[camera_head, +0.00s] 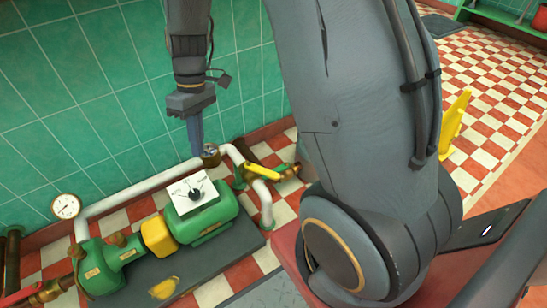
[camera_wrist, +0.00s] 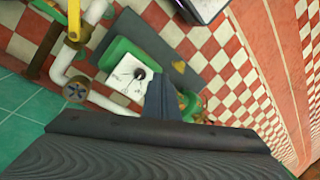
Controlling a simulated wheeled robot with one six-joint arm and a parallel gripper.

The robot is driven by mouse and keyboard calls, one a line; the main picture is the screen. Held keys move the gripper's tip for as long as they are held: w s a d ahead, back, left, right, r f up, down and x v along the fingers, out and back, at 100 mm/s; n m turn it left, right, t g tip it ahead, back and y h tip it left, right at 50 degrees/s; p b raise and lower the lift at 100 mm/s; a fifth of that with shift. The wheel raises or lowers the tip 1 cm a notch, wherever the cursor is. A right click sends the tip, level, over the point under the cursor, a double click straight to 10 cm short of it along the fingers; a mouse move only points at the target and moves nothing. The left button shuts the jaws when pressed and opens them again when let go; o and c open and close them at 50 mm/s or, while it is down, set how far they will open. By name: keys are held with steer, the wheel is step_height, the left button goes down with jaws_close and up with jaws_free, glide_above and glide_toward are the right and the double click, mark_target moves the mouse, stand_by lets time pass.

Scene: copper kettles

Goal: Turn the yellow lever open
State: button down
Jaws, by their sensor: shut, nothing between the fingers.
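The yellow lever (camera_head: 262,172) sits on the white pipework by the green wall, to the right of the green pump. In the wrist view the yellow lever (camera_wrist: 73,18) shows at the top left, cut off by the picture edge. My gripper (camera_head: 197,148) points down with its fingers together and empty, to the left of the lever and above the pipe. In the wrist view my gripper (camera_wrist: 162,98) also shows closed, away from the lever and partly covering the view of the pump.
A green pump (camera_head: 208,220) with a white dial box (camera_head: 192,194) stands on a dark base plate (camera_head: 215,255). A small round handwheel (camera_head: 210,152) is near my fingertips. A pressure gauge (camera_head: 66,206) stands at left. A yellow floor sign (camera_head: 455,122) stands at right.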

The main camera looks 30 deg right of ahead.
steer(key=w+d+f+y, duration=0.1)
steer(key=w+d+f, duration=0.3)
steer(key=d, duration=0.5)
steer(key=y+p, duration=0.2)
glide_above(262, 171)
steer(key=w+a, duration=0.1)
steer(key=w, duration=0.3)
step_height(262, 171, down, 5)
steer(key=s+d+f+t+y, duration=0.15)
steer(key=d+f, duration=0.25)
steer(key=d, duration=0.4)
steer(key=s+d+f+t+y, duration=0.1)
steer(key=s+d+f+t, duration=0.1)
steer(key=d+f, duration=0.45)
steer(key=s+a+f+b, duration=0.1)
steer(key=a+f, duration=0.5)
steer(key=a, duration=0.1)
steer(key=shift+a, duration=0.25)
steer(key=shift+s+h, duration=0.1)
steer(key=shift+h, duration=0.15)
